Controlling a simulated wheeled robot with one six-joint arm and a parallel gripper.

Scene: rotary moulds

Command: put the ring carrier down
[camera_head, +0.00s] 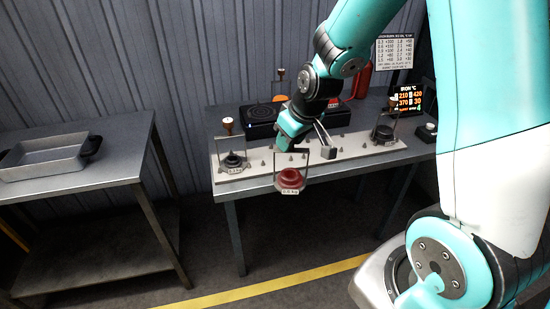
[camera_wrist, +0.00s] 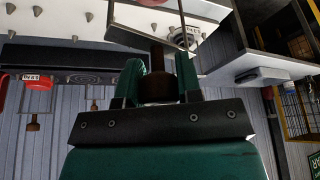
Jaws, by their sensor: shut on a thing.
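My gripper (camera_head: 288,143) is shut on the wooden knob at the top of a ring carrier. The brown knob shows between the two fingers in the wrist view (camera_wrist: 157,85). In the head view this carrier has a wire frame, a dark red body (camera_head: 290,179) and a white label at its foot. It hangs upright in front of the pale pegged rack (camera_head: 260,178), around the table's front edge. The frames do not clearly show anything under it. A dark carrier (camera_head: 233,161) stands at the rack's left end, another (camera_head: 382,133) at its right end.
A black hob (camera_head: 261,112) sits behind the rack, with a further wooden knob (camera_head: 281,72) above it. A lit display (camera_head: 410,98) stands at the back right. A side table (camera_head: 105,170) at left carries a grey metal pan (camera_head: 45,160). The rack's middle shows bare pegs.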

